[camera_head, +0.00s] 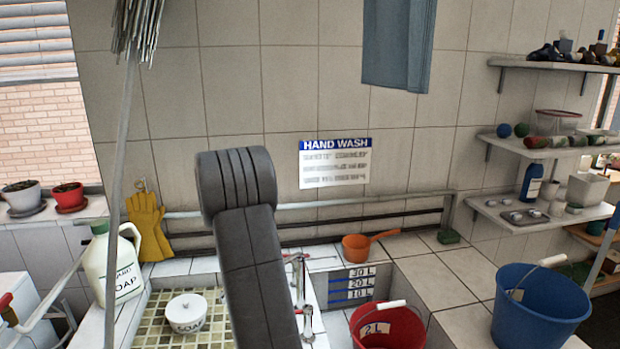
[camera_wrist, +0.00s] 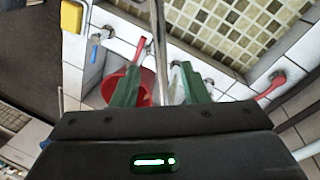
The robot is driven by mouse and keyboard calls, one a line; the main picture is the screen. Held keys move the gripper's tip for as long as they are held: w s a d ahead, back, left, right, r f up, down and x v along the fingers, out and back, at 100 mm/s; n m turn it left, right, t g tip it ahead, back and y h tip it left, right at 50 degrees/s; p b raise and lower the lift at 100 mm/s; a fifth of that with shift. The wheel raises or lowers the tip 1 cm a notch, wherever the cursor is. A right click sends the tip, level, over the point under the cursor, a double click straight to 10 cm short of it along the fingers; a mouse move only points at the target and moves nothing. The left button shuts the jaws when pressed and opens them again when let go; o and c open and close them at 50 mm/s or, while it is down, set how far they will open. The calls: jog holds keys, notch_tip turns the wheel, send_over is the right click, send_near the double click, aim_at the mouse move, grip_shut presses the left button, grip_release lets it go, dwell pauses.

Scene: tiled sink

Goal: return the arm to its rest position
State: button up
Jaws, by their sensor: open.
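My arm's dark grey link (camera_head: 253,255) rises in the middle of the head view, over the sink area. My gripper is out of sight in that view. In the wrist view my gripper (camera_wrist: 160,88) shows two green fingers spread apart with nothing held between them. Below the fingers are the red bucket (camera_wrist: 115,92) and a metal tap or pipe, apart from or behind the fingers; I cannot tell the distance.
A tiled basin (camera_head: 215,336) holds a white soap bowl (camera_head: 187,313). A soap jug (camera_head: 115,264) stands left. A red bucket (camera_head: 385,328), orange ladle (camera_head: 365,243) and blue bucket (camera_head: 535,305) are right. Shelves (camera_head: 545,215) hang on the right wall.

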jog(key=f, duration=0.5)
jog(key=s+d+f+p, duration=0.1)
jog(key=f, duration=0.1)
jog(key=shift+s+f, duration=0.1)
jog(key=shift+f, duration=0.2)
jog(key=shift+r, duration=0.1)
notch_tip(320, 180, up, 13)
jog(key=w+a+b, duration=0.2)
jog(key=f, duration=0.4)
jog(key=s+d+f+p, duration=0.1)
jog(key=f, duration=0.4)
jog(key=s+d+f+p, duration=0.1)
jog(key=f, duration=0.3)
jog(key=shift+s+d+f, duration=0.1)
jog(key=shift+f, duration=0.05)
jog(key=shift+s+d+n, duration=0.2)
jog(key=shift+s+n, duration=0.05)
jog(key=shift+n, duration=0.15)
